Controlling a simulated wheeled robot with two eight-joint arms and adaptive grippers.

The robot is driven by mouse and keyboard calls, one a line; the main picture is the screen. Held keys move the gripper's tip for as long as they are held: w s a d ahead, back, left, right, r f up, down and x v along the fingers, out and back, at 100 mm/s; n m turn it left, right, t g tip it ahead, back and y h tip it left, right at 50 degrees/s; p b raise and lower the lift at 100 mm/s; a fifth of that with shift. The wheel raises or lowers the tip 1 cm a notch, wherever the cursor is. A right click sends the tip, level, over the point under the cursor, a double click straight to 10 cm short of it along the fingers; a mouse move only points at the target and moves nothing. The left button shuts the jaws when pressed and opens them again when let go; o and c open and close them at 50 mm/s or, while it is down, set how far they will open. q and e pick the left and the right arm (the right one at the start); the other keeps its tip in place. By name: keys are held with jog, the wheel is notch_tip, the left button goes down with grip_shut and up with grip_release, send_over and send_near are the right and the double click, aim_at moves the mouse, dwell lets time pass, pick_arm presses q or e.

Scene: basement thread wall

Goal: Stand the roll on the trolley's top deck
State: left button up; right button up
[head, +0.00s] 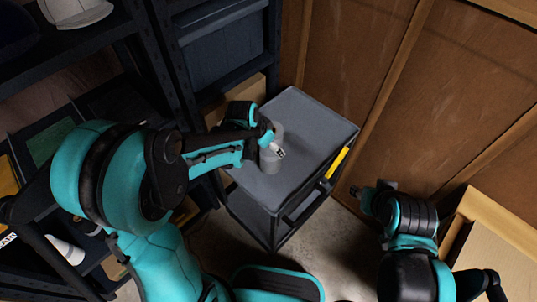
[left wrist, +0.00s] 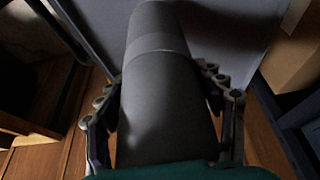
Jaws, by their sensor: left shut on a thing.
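The roll (head: 270,160) is a plain grey cylinder. It looks roughly upright over the near left part of the trolley's grey top deck (head: 310,120). I cannot tell whether its lower end touches the deck. My left gripper (head: 274,147) is shut on the roll, and its fingers hide part of it. In the left wrist view the roll (left wrist: 160,80) runs between the two fingers (left wrist: 165,110), with a grey surface behind its far end. My right gripper (head: 364,198) is off the trolley's right side, away from the roll; its fingers are too dark to read.
A dark shelf rack (head: 180,80) with bins stands left of the trolley. A brown panelled wall (head: 350,50) rises behind and to the right. A yellow strip (head: 337,162) lies along the trolley's right edge. A pale wooden-edged box (head: 490,240) stands at lower right. The deck's far part is clear.

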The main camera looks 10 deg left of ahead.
pick_arm(q)
jog(key=f, duration=0.1)
jog(key=f+b, duration=0.1)
jog(key=f, duration=0.1)
jog(key=f+b, duration=0.1)
jog(key=shift+w+a+f, duration=0.2)
jog(key=shift+a+f, duration=0.1)
jog(key=shift+a, duration=0.05)
jog(key=shift+r, duration=0.1)
jog(key=shift+s, duration=0.1)
jog(key=shift+f, duration=0.25)
jog(key=o, duration=1.5)
jog(key=shift+r, duration=0.1)
jog(key=shift+c, duration=0.2)
